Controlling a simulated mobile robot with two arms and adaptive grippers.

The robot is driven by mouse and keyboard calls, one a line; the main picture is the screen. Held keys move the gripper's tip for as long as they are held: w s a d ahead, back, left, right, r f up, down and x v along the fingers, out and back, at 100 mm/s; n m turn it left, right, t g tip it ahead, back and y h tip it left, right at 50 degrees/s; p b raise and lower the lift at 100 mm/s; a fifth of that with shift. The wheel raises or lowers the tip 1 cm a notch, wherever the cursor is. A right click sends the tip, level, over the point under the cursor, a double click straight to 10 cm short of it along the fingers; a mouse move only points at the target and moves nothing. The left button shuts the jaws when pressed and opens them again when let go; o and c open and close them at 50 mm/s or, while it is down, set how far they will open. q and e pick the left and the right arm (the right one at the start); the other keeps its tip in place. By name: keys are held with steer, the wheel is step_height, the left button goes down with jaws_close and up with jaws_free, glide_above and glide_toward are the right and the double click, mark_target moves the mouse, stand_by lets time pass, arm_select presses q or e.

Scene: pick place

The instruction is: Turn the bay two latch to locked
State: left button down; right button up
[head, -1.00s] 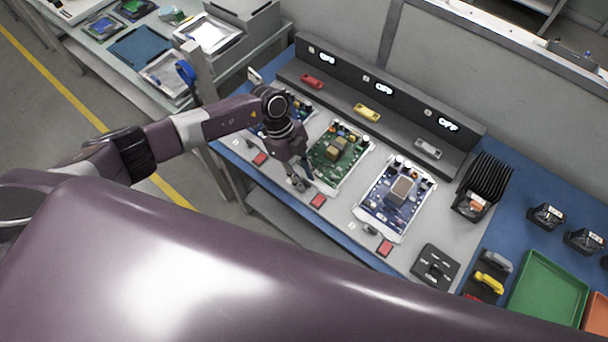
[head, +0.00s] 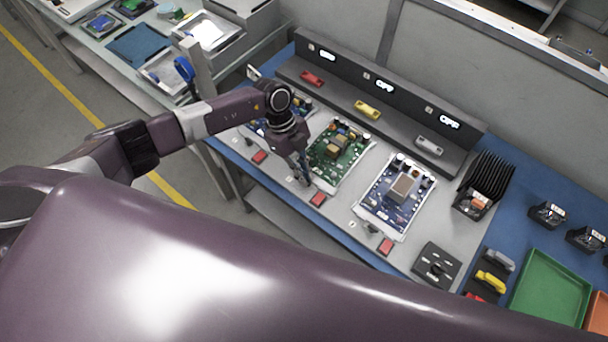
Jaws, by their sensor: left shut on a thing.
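My left gripper (head: 302,179) reaches down at the front edge of the middle bay, just left of that bay's red block (head: 318,199). Its fingers are shut on a small part there, where the bay two latch sits. The latch is mostly hidden by the fingers, so its angle cannot be told. The bay two green circuit board (head: 338,148) lies behind and right of the gripper. My right gripper is not in view.
A blue board (head: 397,194) lies in the right bay, with its small dark latch (head: 370,228) in front. Another board (head: 298,104) is partly behind my arm. A black finned part (head: 485,185) and green tray (head: 548,288) stand at right.

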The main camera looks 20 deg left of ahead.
arm_select(q)
steer(key=shift+w+f+m+y+b, duration=0.2)
steer(key=shift+m+y+b, duration=0.1)
steer(key=shift+m+b, duration=0.4)
steer(key=m+y+b, duration=0.1)
steer(key=m+b, duration=0.2)
steer(key=m, duration=0.1)
steer(key=m+g+y+b, duration=0.1)
steer(key=m+b, duration=0.3)
steer(key=d+m+g+y+b, duration=0.1)
steer(key=m+b, duration=0.2)
steer(key=b, duration=0.1)
steer(key=shift+w+m+y, duration=0.2)
steer(key=shift+m+y, duration=0.2)
steer(key=shift+d+r+m+y+b, duration=0.15)
steer(key=shift+m+y+b, duration=0.2)
steer(key=shift+m+b, duration=0.5)
steer(key=shift+a+r+m+y+b, duration=0.1)
steer(key=shift+m+y+b, duration=0.25)
steer(key=shift+m+b, duration=0.5)
steer(key=shift+s, duration=0.1)
steer(key=c, duration=2.1)
jaws_free()
